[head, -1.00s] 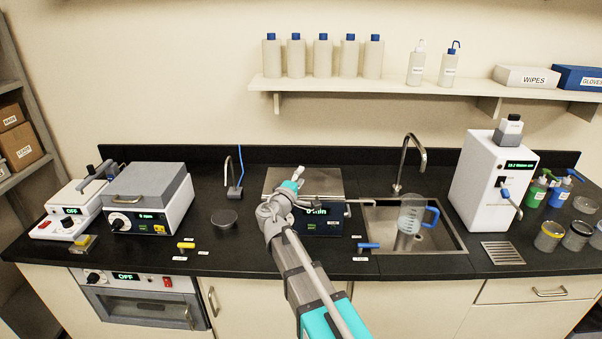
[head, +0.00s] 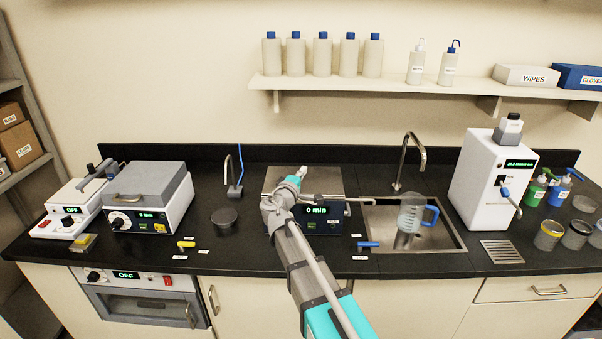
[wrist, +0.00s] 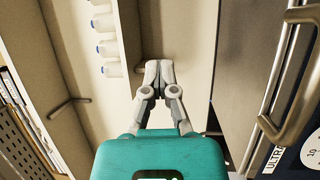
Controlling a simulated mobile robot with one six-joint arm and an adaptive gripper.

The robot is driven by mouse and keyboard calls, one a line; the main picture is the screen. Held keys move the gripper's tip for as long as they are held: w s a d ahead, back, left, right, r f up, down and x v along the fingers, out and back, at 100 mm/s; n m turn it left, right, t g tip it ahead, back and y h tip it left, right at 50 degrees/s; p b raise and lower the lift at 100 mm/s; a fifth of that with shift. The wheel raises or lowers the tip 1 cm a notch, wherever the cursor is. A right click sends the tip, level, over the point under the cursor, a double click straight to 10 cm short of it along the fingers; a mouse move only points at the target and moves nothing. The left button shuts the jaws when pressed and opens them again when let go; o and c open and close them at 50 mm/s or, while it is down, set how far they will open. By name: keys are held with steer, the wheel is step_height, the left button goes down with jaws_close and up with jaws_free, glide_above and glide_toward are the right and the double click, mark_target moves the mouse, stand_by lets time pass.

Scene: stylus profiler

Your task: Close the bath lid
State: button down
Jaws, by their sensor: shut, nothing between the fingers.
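The bath (head: 326,226) is a dark-fronted unit at the middle of the counter, with a green "0 min" display. Its steel lid panel (head: 328,180) shows behind my arm; I cannot tell its exact angle. In the wrist view a steel panel (wrist: 240,60) with a bar handle (wrist: 292,75) is at the right, beside a label reading "ULTRA". My gripper (head: 302,171) is in front of the lid panel in the head view; it also shows in the wrist view (wrist: 158,68). Its fingers are shut and empty, left of the handle there. My arm hides part of the bath.
A sink (head: 440,238) with a blue-handled beaker (head: 411,214) and a tap (head: 408,165) is right of the bath. A shelf (head: 420,88) with bottles is above.

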steer(key=c, duration=1.4)
jaws_free()
steer(key=c, duration=0.7)
jaws_free()
